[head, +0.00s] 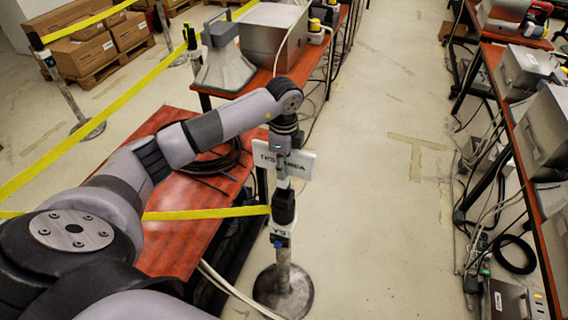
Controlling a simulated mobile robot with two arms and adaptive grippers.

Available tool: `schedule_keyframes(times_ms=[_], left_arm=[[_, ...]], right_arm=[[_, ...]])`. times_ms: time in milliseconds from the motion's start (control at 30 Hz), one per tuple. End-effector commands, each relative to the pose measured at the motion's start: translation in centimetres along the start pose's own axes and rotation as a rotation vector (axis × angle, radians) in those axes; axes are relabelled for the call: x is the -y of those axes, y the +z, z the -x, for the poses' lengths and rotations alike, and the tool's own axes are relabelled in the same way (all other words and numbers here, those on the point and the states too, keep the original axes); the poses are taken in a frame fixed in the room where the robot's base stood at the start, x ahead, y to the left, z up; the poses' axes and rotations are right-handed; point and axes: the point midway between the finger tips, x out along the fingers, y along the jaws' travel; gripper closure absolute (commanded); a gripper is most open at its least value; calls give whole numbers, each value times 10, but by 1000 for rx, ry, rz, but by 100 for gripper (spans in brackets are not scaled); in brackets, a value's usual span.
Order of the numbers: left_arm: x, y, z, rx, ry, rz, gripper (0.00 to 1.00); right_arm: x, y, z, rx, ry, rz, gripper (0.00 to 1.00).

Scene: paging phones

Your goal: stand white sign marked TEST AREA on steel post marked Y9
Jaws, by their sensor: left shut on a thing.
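The white sign (301,165) hangs upright below my left gripper (283,150), which is shut on its upper middle. The gripper hides part of its lettering; "AREA" shows partly at the right. The steel post (283,267) stands directly beneath, with a black head, a small label that looks like Y9 (280,241) and a round base. A short pale piece under the sign lines up with the post's head. I cannot tell whether it is seated in the head or just above it. My right gripper is out of view.
A red-brown table (180,240) with coiled black cable stands left of the post. Yellow tape (205,213) runs from the post's head to the left. Another bench (262,80) holds metal equipment behind. The floor aisle (385,200) to the right is clear.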

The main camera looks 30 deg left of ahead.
Motion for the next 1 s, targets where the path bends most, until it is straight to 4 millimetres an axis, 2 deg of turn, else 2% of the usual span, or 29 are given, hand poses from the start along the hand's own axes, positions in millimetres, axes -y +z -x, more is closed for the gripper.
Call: schedule_keyframes(times_ms=[500, 1000], left_arm=[[0, 0, -52, 0, 1, 0, 100], [0, 0, -57, 0, 1, 1, 100]], right_arm=[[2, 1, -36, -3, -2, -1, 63], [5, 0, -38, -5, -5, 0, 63]])
